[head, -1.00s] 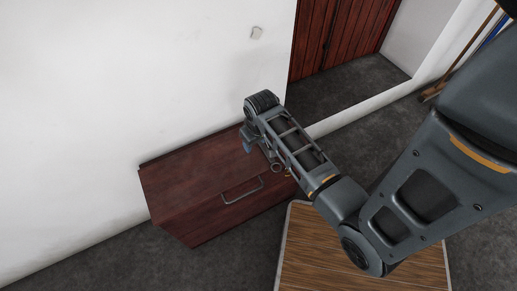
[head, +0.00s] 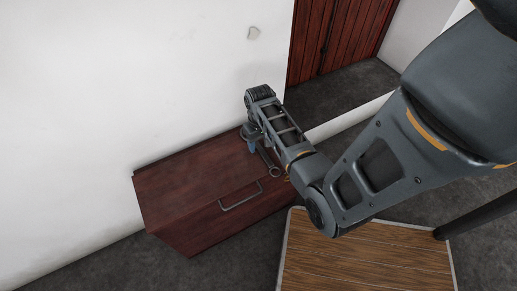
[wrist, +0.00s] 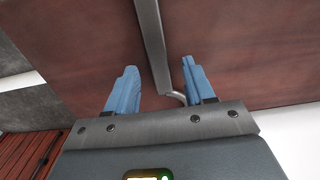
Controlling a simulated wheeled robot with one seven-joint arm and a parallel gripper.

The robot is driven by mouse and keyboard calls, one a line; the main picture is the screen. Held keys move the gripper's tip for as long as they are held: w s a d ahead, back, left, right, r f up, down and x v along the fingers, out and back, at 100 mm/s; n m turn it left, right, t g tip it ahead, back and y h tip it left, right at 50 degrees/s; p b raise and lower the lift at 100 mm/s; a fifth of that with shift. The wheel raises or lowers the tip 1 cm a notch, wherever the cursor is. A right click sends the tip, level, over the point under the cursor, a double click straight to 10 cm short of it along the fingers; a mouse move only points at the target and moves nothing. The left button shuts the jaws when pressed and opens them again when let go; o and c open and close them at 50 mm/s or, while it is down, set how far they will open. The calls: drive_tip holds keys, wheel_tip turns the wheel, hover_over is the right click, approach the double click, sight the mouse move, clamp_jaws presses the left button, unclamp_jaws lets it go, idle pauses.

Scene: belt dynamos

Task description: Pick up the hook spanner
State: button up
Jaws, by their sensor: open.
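The hook spanner (head: 268,160) is a long grey metal bar lying on top of the dark red-brown chest. In the head view its ring end shows beside my arm, and the rest is partly hidden by the gripper and arm. In the wrist view the spanner (wrist: 153,42) runs from the top edge down between the blue fingers, with its curved hook near the right finger's base. My gripper (wrist: 159,75) is open, with one finger on each side of the bar. It also shows small in the head view (head: 253,147). I cannot tell whether either finger touches it.
The chest (head: 190,185) stands against the white wall, with a metal handle (head: 240,197) at its front edge. A wood-topped table (head: 360,255) stands at lower right, beneath my arm. A red plank door (head: 340,35) is behind. The chest top's left part is clear.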

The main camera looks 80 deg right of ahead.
drive_tip(key=shift+f, duration=0.3)
drive_tip(key=shift+c, duration=0.3)
clamp_jaws()
